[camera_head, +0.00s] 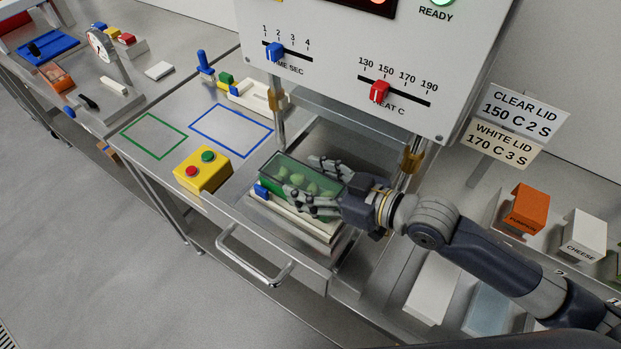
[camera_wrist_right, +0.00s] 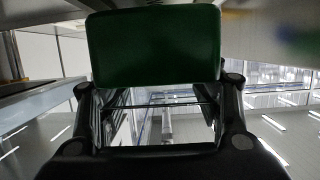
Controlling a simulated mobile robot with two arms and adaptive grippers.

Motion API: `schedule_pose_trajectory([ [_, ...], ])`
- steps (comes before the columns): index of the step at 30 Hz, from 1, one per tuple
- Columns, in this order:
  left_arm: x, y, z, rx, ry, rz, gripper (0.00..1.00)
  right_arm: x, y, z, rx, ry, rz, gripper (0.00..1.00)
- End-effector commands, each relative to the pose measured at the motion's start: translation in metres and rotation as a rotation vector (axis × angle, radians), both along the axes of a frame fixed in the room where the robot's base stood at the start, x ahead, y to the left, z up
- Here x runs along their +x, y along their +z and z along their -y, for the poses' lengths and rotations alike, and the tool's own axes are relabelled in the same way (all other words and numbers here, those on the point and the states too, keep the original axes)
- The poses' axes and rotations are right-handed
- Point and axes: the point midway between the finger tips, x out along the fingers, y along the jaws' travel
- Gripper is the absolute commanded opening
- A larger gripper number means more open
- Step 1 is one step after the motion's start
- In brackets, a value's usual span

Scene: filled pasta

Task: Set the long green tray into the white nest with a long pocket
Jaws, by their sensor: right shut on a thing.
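The long green tray (camera_head: 272,172) holds several pale green pieces under what looks like a clear top. My right gripper (camera_head: 303,178) is shut on the tray at its right part, with one finger on the far side and one on the near side. In the right wrist view a dark green face of the tray (camera_wrist_right: 155,45) fills the top middle, between the fingers. The white nest (camera_head: 293,222) is under the tray in the pulled-out drawer. The tray and hand hide its pocket, and I cannot tell whether the tray touches it. My left gripper is not in view.
The sealing machine (camera_head: 340,40) stands behind, with metal posts (camera_head: 412,158) close to my right arm. The drawer handle (camera_head: 255,262) sticks out in front. A yellow button box (camera_head: 203,170) stands left. Green (camera_head: 153,136) and blue (camera_head: 231,131) outlined areas are empty.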

Motion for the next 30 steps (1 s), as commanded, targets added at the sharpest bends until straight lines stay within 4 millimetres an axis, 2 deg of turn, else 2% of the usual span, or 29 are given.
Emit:
schedule_pose_trajectory([
  [14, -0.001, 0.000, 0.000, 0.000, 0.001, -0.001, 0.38, 0.000, 0.000, 0.000, 0.001, 0.000, 0.002, 0.29],
  [30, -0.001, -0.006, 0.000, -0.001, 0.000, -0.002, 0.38, 0.000, -0.012, 0.000, 0.001, 0.000, 0.002, 0.29],
])
